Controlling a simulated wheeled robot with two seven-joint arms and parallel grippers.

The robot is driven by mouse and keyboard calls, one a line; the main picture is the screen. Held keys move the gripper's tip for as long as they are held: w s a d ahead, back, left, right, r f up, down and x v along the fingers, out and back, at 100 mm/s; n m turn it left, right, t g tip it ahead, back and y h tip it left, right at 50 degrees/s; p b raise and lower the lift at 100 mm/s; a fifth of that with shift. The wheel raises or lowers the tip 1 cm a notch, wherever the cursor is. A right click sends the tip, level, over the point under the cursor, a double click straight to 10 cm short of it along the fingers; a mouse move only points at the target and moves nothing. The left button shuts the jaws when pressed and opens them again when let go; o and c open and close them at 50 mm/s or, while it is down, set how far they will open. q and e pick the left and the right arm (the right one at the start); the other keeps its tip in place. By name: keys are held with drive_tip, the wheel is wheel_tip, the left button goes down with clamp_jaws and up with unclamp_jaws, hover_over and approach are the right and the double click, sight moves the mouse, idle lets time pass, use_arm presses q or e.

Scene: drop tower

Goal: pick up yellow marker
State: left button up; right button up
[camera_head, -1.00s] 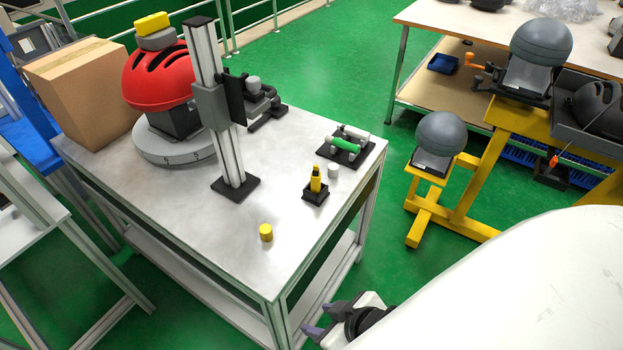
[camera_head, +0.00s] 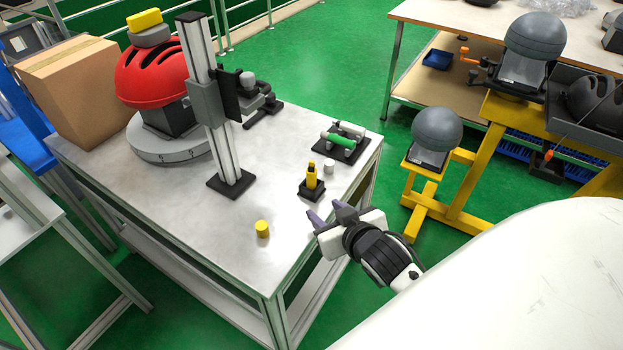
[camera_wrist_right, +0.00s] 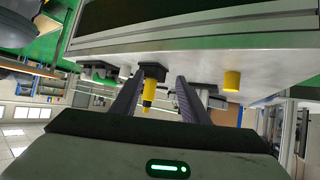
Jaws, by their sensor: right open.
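The yellow marker (camera_head: 311,176) stands upright in a small black holder (camera_head: 311,191) near the right edge of the metal table. A yellow cap-like cylinder (camera_head: 262,229) stands alone on the table nearer the front. My right gripper (camera_head: 328,214) is open and empty beside the table's right edge, nearer the camera than the marker and apart from it. In the right wrist view the marker (camera_wrist_right: 148,96) appears between the two open fingers, farther off, with its holder (camera_wrist_right: 153,71) and the yellow cylinder (camera_wrist_right: 232,81) to the right. My left gripper is not in view.
A white cylinder (camera_head: 329,166) and a black rack with a green tube (camera_head: 341,142) stand behind the marker. A vertical metal post (camera_head: 209,110) and a red helmet (camera_head: 152,74) stand to the left. The table (camera_head: 150,205) is bare at its front left.

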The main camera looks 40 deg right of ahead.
sight(313, 177)
drive_tip(key=w+t, duration=0.1)
drive_tip(key=w+d+r, duration=0.1)
drive_tip(key=w, duration=0.1)
drive_tip(key=w+d+r+t, duration=0.1)
drive_tip(key=shift+w+d+r+t, duration=0.15)
drive_tip(key=shift+w+r+t, duration=0.05)
drive_tip(key=shift+w+t, duration=0.1)
drive_tip(key=x, duration=0.4)
drive_tip(key=shift+w+d+r, duration=0.1)
drive_tip(key=shift+w+r, duration=0.1)
drive_tip(key=shift+w, duration=0.15)
drive_tip(key=shift+x, duration=2.95)
drive_tip(key=shift+r, duration=0.1)
clamp_jaws()
